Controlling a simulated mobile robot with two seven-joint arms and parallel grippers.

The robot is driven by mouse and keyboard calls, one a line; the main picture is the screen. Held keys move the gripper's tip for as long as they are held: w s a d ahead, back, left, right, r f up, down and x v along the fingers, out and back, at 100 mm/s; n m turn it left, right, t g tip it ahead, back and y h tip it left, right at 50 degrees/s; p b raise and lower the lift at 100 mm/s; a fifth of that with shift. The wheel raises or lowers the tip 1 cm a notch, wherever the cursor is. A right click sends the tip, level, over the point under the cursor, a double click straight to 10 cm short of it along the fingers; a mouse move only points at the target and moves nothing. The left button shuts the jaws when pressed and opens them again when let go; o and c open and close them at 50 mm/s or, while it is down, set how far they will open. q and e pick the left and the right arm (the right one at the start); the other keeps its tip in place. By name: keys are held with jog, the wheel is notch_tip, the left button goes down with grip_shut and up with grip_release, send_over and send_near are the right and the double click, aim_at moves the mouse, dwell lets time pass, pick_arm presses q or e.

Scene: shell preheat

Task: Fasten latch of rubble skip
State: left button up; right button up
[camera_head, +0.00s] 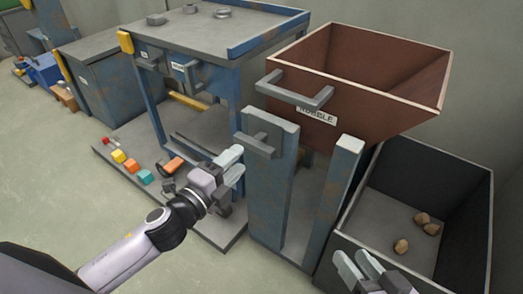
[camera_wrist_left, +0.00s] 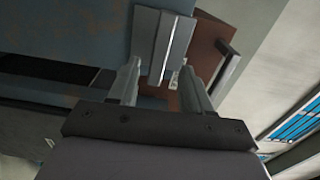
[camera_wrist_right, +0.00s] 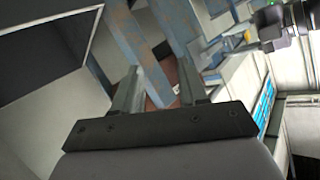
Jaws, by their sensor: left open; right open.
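The rubble skip (camera_head: 345,62) is a rusty brown tapered bin with a "RUBBLE" label and a grey bar handle (camera_head: 294,92) on its front. It sits above blue posts. The latch, a grey bar (camera_head: 256,146), is on the left blue post (camera_head: 270,200), below and left of the handle. It also shows in the left wrist view (camera_wrist_left: 163,42), just beyond the fingertips. My left gripper (camera_head: 234,165) is open and empty, left of the post, a little below the latch. My right gripper (camera_head: 360,267) is open and empty at the lower right, in front of the dark bin.
A dark open bin (camera_head: 385,172) with several brown lumps (camera_head: 402,246) stands at the right. A blue workbench (camera_head: 215,30) stands behind my left arm. Several coloured blocks (camera_head: 132,164) lie on its low base. The floor at front left is clear.

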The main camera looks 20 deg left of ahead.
aim_at(251, 148)
pick_arm(q)
jog(key=shift+w+d+m, duration=0.2)
jog(key=shift+w+m, duration=0.1)
jog(key=shift+w, duration=0.35)
jog(key=shift+b+x, duration=0.65)
jog(key=shift+x, duration=2.45)
grip_shut()
